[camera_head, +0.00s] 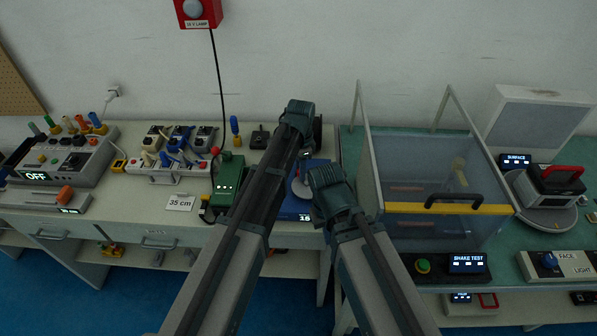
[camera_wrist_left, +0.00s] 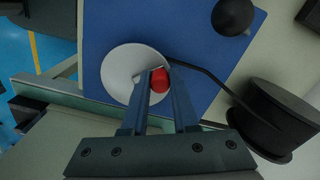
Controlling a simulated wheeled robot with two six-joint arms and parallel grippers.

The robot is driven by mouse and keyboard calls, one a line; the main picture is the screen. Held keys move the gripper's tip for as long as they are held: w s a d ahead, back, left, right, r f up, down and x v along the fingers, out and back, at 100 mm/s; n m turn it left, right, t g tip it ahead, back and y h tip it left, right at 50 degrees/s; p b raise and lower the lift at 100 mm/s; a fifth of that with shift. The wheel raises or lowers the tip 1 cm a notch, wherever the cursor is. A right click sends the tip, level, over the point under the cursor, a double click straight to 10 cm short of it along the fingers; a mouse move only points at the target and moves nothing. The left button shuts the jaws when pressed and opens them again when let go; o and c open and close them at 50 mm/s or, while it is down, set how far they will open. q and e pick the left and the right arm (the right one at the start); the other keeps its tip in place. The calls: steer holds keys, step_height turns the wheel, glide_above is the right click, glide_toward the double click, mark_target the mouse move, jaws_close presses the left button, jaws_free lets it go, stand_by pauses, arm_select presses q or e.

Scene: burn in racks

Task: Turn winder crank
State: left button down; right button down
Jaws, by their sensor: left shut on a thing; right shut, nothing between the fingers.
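The winder is a blue base (camera_head: 292,208) with a pale round disc (camera_head: 301,188), partly covered by my left arm in the head view. In the left wrist view, the blue base (camera_wrist_left: 125,25) carries the white disc (camera_wrist_left: 118,72) and a red knob (camera_wrist_left: 160,80). My left gripper (camera_wrist_left: 160,90) is shut on the red knob, one finger on each side. A thin black rod runs from near the knob toward a black spool (camera_wrist_left: 275,118). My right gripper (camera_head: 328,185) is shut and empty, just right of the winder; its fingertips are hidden.
A black ball knob (camera_wrist_left: 232,16) stands on the blue base. A green box (camera_head: 228,180) with a cable is left of my left arm. The clear shake-test enclosure (camera_head: 415,165) stands close to the right of my right arm. A "35 cm" card (camera_head: 180,203) lies at left.

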arm_select(q)
steer(key=shift+w+d+m, duration=0.2)
steer(key=shift+d+m, duration=0.1)
steer(key=shift+m, duration=0.7)
steer(key=c, duration=0.7)
jaws_free()
steer(key=shift+r, duration=0.1)
step_height(320, 180, up, 14)
steer(key=p, duration=1.3)
steer(key=shift+f+p, duration=0.2)
steer(key=shift+p, duration=0.2)
